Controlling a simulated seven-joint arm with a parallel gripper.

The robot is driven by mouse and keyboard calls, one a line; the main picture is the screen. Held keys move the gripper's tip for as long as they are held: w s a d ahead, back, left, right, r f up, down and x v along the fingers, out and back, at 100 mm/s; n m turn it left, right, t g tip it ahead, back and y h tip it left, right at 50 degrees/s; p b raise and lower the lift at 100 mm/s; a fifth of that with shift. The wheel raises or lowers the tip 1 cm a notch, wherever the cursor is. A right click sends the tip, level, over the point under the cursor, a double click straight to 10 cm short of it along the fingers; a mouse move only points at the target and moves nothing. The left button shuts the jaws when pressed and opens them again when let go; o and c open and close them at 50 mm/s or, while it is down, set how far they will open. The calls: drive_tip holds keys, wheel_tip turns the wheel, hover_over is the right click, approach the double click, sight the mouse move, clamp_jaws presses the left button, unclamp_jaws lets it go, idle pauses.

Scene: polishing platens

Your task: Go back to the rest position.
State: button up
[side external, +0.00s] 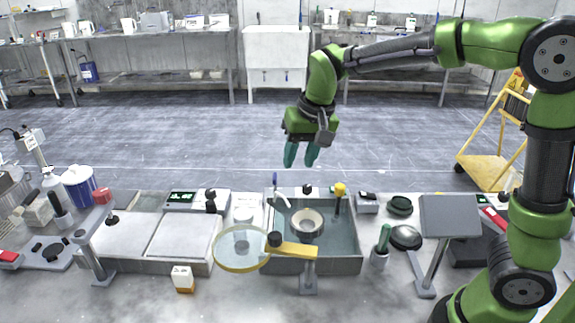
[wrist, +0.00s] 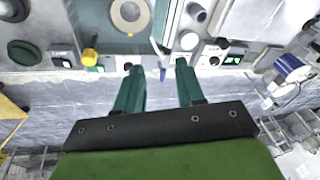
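My gripper (side external: 301,154) hangs in the air above the back edge of the workbench, fingers pointing down. Its two teal fingers are apart with nothing between them. In the wrist view my gripper (wrist: 158,82) also shows open and empty, with the bench's back edge and the floor below it. It touches nothing. No rest position is marked in either view.
A round amber-rimmed lens (side external: 241,248) is in front. Platens (side external: 184,236) lie left, a grey panel (side external: 450,215) right. The air around my gripper is clear.

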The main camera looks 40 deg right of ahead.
drive_tip(key=s+r+n+t+y, duration=0.1)
drive_tip(key=s+t, duration=0.3)
drive_tip(key=s, duration=1.4)
drive_tip(key=shift+s+d+r+y, duration=0.2)
drive_tip(key=shift+d+r+y, duration=0.1)
drive_tip(key=shift+d+r, duration=0.15)
drive_tip(key=shift+a, duration=0.1)
